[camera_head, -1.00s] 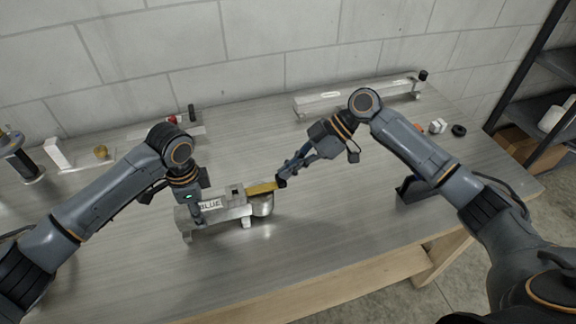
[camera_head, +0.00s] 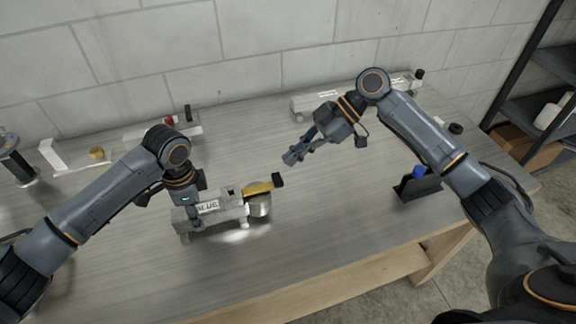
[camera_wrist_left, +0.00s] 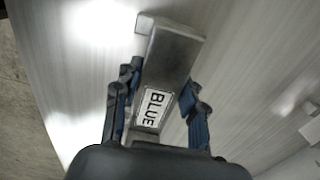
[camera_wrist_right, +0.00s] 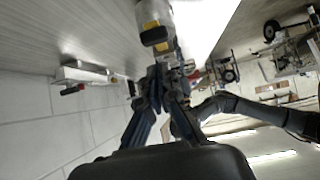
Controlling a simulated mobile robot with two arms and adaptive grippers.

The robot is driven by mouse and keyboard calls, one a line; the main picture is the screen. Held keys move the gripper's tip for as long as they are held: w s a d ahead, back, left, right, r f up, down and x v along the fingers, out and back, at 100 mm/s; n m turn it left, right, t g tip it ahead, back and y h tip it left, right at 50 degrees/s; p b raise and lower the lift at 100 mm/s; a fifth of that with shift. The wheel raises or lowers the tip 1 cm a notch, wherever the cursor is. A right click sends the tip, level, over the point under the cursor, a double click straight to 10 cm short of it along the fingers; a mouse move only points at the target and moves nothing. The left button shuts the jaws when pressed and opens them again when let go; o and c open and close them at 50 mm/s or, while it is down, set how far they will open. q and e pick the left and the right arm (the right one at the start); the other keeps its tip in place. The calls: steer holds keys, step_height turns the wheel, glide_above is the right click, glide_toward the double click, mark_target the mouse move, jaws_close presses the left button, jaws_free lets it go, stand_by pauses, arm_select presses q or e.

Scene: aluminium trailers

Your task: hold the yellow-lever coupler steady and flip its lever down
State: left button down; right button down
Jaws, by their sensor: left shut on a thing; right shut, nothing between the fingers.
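The yellow-lever coupler (camera_head: 225,208) is a grey metal piece on the workbench with a white plate reading BLUE and a rounded silver end. Its yellow lever (camera_head: 258,188) with a black tip extends over that end, sloping slightly up toward the tip. My left gripper (camera_head: 195,213) is shut on the coupler's bar; the left wrist view shows its fingers on both sides of the bar (camera_wrist_left: 172,60). My right gripper (camera_head: 290,158) is shut and empty, above and beyond the lever tip, apart from it. The lever also shows in the right wrist view (camera_wrist_right: 152,14).
A second coupler with a red part (camera_head: 172,120) stands at the back left. A dark holder with a blue item (camera_head: 416,186) stands at the right. The bench front is clear.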

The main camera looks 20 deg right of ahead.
steer(key=d+r, duration=0.2)
steer(key=d, duration=0.6)
arm_select(q)
steer(key=shift+w, duration=0.1)
arm_select(e)
steer(key=shift+d, duration=0.1)
arm_select(q)
steer(key=c, duration=0.7)
jaws_free()
steer(key=shift+d, duration=0.1)
steer(key=shift+r, duration=0.1)
